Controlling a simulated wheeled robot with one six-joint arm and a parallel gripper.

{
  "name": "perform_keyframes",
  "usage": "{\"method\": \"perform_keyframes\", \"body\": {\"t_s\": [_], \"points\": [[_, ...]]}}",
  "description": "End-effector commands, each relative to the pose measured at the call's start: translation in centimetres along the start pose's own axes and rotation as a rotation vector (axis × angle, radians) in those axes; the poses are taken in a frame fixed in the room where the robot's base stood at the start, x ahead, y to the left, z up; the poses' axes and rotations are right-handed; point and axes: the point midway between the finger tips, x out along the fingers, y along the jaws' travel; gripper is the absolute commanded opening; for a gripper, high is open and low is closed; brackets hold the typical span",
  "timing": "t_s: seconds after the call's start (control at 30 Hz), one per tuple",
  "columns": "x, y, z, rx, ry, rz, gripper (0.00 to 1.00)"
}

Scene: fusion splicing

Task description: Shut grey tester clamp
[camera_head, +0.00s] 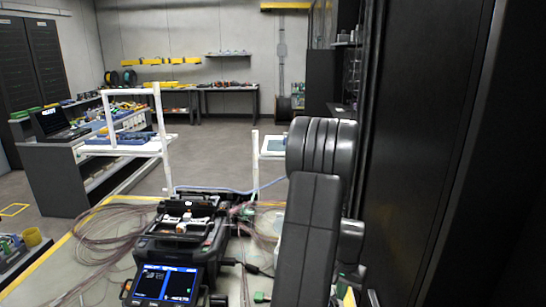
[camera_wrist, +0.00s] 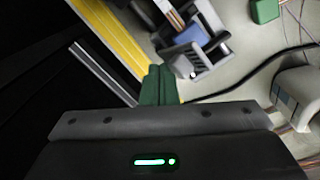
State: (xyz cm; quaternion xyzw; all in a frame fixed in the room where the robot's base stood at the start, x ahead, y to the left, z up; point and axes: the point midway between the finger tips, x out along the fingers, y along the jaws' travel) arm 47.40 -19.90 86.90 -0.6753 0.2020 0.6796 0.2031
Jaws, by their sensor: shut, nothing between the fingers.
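In the wrist view my gripper (camera_wrist: 157,86) shows as two green fingers pressed together, with nothing between them. A small dark grey clamp-like fixture (camera_wrist: 195,52) with a blue pad lies just beyond and to the right of the fingertips. It looks like the grey tester clamp, and its jaw parts stand up at an angle; I cannot tell how far it is open. The fingers appear apart from it. In the head view my arm hides this area, and neither the fingers nor the clamp can be made out.
A black fusion splicer (camera_head: 165,283) with a lit screen stands left of my arm, with loose fibre coils (camera_head: 112,228) beside it. In the wrist view, a green block (camera_wrist: 265,11), a black cable and a pale rounded device (camera_wrist: 298,95) lie to the right. A dark cabinet (camera_head: 430,150) closes the right side.

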Motion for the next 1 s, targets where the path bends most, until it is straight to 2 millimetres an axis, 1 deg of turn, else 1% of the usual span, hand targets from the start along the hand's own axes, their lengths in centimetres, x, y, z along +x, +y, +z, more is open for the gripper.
{"method": "perform_keyframes", "body": {"t_s": [0.5, 0.87, 1.0], "points": [[-0.1, -1.9, 1.2, -0.001, 0.006, -0.001, 0.0], [-0.2, -1.8, 1.1, 0.0, 0.007, 0.0, 0.0], [-0.8, -1.8, 1.1, 0.0, 0.007, -0.001, 0.0]]}}
